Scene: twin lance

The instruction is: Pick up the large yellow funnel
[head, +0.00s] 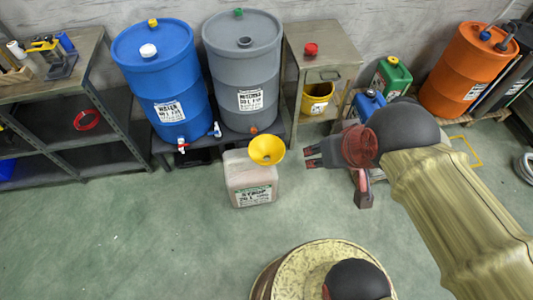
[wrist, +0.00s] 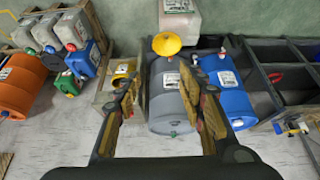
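The large yellow funnel (head: 267,150) sits at the top of a pale pinkish jerrycan (head: 250,183) labelled syrup, on the floor in front of the drums. It shows in the wrist view (wrist: 167,44) at the top centre, beyond my fingertips. In the head view my gripper (head: 310,156) is just right of the funnel, pointing left toward it, with a visible gap. In the wrist view my gripper (wrist: 160,78) has its two fingers spread apart with nothing held between them. The funnel's spout is hidden.
A blue drum (head: 158,75) and a grey drum (head: 243,70) stand on a low rack behind the funnel. A bench (head: 322,50) with a yellow bucket (head: 317,98) is behind my gripper. An orange drum (head: 468,70) stands at right. The floor at front left is clear.

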